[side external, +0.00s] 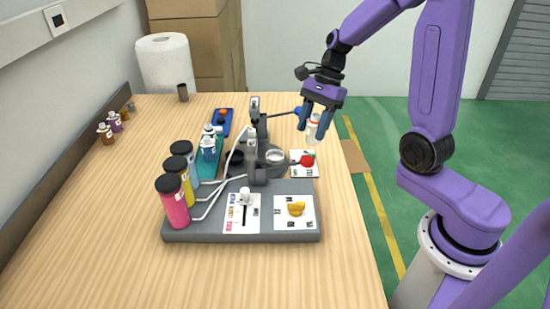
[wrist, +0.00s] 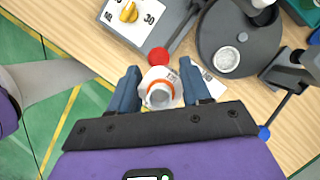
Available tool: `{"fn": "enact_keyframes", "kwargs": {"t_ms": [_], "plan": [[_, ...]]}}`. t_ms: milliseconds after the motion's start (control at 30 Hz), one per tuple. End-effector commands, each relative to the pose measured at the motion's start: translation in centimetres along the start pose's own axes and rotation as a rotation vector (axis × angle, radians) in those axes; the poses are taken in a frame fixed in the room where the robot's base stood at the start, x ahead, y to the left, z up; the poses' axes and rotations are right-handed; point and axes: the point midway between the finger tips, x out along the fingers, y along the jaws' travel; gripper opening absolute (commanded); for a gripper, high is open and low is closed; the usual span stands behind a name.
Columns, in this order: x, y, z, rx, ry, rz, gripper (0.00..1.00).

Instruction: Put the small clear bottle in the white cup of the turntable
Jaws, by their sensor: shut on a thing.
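My gripper (side external: 320,122) is shut on the small clear bottle (side external: 313,130), which looks whitish with an orange ring at its neck. In the wrist view the bottle (wrist: 161,90) sits between the two blue fingers (wrist: 163,88), its open mouth toward the camera. The dark grey turntable (wrist: 210,38) carries the white cup (wrist: 228,60), which looks empty and lies up and right of the bottle in the wrist view. In the side view the cup (side external: 275,156) is left of and nearer than the gripper. The height of the bottle's base above the table is unclear.
A red button (side external: 307,160) stands beside the turntable, close to the bottle in the wrist view. A blue-tipped lever (wrist: 264,132) is near the gripper. The grey machine base (side external: 240,236) carries a yellow knob (side external: 296,209) and several coloured bottles. The table's right edge is close.

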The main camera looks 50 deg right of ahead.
Motion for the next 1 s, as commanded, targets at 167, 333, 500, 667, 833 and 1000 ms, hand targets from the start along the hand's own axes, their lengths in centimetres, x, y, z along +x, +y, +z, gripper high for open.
{"fn": "enact_keyframes", "kwargs": {"t_ms": [167,333,500,667,833,1000], "plan": [[1.1,-1.4,-0.5,-0.001,0.0,0.001,0.18],[2.2,-4.3,-1.1,0.0,-0.001,0.002,0.18],[3.4,-7.3,-1.7,-0.001,0.0,0.002,0.18],[4.9,-9.8,-2.4,0.001,-0.001,0.003,0.18],[7.2,-11.8,-3.4,0.001,-0.001,0.002,0.18],[8.5,-13.1,-4.0,0.0,-0.001,0.0,0.18]]}}
